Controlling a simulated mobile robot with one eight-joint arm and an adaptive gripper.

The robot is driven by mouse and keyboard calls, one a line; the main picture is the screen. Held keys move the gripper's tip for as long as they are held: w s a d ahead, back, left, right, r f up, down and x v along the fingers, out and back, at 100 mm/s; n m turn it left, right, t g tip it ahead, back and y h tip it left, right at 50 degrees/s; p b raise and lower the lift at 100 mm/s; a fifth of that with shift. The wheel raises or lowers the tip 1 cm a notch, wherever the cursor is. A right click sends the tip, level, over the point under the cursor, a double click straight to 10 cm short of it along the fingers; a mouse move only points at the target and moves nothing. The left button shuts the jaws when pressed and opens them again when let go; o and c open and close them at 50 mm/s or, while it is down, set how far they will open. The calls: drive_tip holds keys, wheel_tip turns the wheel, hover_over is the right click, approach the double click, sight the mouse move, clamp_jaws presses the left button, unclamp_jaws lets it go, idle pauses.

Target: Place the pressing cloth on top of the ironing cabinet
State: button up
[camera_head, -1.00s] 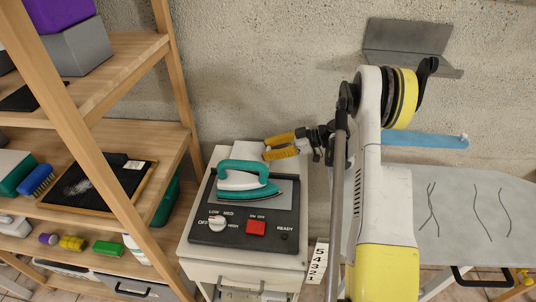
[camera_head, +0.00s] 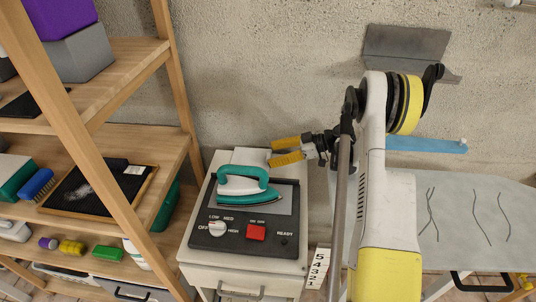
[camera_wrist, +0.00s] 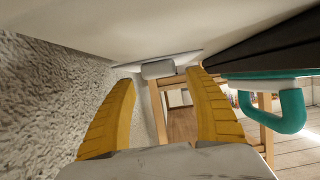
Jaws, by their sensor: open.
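The ironing cabinet (camera_head: 205,262) is white, with a dark control panel on top. A pale, flat piece, apparently the pressing cloth (camera_head: 250,156), lies at the back of the cabinet top behind the iron. My gripper (camera_head: 270,153) has yellow fingers and points left at the cabinet's back right, with its tips just right of the pale piece. In the wrist view the fingers (camera_wrist: 162,80) are spread with nothing between them. A small pale block shape shows beyond them, and I cannot tell whether it is the cloth.
A teal iron (camera_head: 245,187) rests on the panel, close to my gripper; it also shows in the wrist view (camera_wrist: 290,108). A wooden shelf (camera_head: 150,165) stands on the left. A grey ironing board (camera_head: 460,215) is on the right, and the concrete wall is close behind.

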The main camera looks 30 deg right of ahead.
drive_tip(key=p+v, duration=0.1)
drive_tip(key=v, duration=0.3)
drive_tip(key=shift+d+r, duration=0.2)
drive_tip(key=shift+s+d+r, duration=0.15)
drive_tip(key=shift+s+r, duration=0.05)
drive_tip(key=s+a+r+m+g+h, duration=0.1)
drive_tip(key=s+a+r+m+h, duration=0.15)
drive_tip(key=a+r, duration=0.45)
drive_tip(key=s+a+r+m+g+h, duration=0.1)
drive_tip(key=a+r+m+h, duration=0.2)
drive_tip(key=a+r, duration=0.4)
drive_tip(key=s+a+r+m+h, duration=0.2)
drive_tip(key=s+a, duration=0.1)
drive_tip(key=s, duration=0.7)
drive_tip(key=s+a+r+m+t+h, duration=0.1)
drive_tip(key=s+a+r+m+h, duration=0.1)
drive_tip(key=s, duration=0.9)
drive_tip(key=a+m+h, duration=0.1)
drive_tip(key=a, duration=0.1)
drive_tip(key=shift+s+a+m+t+h, duration=0.2)
drive_tip(key=shift+a+m+t+h, duration=0.1)
drive_tip(key=shift+a+m+h, duration=0.05)
